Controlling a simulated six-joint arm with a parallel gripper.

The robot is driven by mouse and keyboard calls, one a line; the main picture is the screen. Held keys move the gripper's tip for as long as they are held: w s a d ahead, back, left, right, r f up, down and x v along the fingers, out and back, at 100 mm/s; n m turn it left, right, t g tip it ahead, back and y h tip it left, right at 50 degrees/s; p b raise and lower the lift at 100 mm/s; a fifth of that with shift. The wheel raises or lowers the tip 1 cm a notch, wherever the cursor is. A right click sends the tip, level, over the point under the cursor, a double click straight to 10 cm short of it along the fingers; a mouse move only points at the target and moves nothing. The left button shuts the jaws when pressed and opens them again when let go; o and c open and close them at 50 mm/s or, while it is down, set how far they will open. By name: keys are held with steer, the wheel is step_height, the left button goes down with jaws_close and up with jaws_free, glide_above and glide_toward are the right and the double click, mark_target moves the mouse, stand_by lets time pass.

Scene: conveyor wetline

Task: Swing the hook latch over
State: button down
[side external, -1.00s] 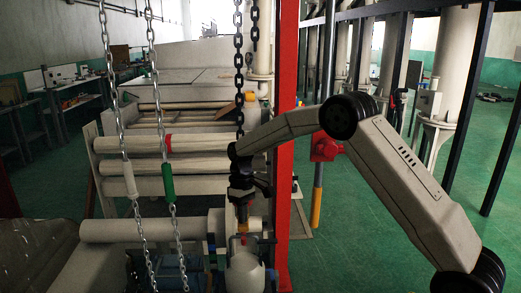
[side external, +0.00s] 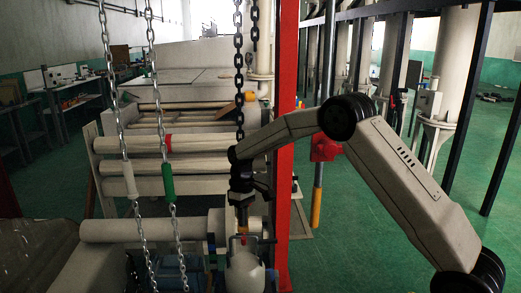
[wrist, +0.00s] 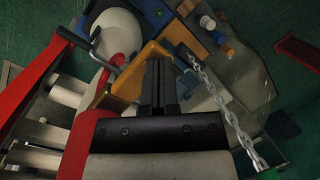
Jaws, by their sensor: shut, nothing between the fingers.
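My gripper (wrist: 161,66) is shut and empty, its two dark fingers together in the middle of the wrist view. In the side external view my gripper (side external: 242,228) points down over the machinery at the lower middle. A bent grey metal rod with a black grip (wrist: 77,39) lies left of the fingers in the wrist view, apart from them; it may be the hook latch, but I cannot tell for sure. An orange-yellow bracket (wrist: 150,55) lies beneath and around the fingertips. In the side external view the latch is too small to make out.
A red post (side external: 286,120) stands close right of my gripper. Hanging chains (side external: 113,90) run down on the left, and a dark chain (side external: 239,60) hangs above my wrist. Pale rollers (side external: 130,229) lie to the left. Open green floor (side external: 380,225) is at the right.

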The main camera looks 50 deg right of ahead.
steer(key=shift+x, duration=1.35)
stand_by(0.3)
steer(key=shift+r, duration=0.15)
steer(key=shift+v, duration=1.9)
steer(key=v, duration=0.8)
steer(key=shift+s+a, duration=0.1)
steer(key=shift+s, duration=0.05)
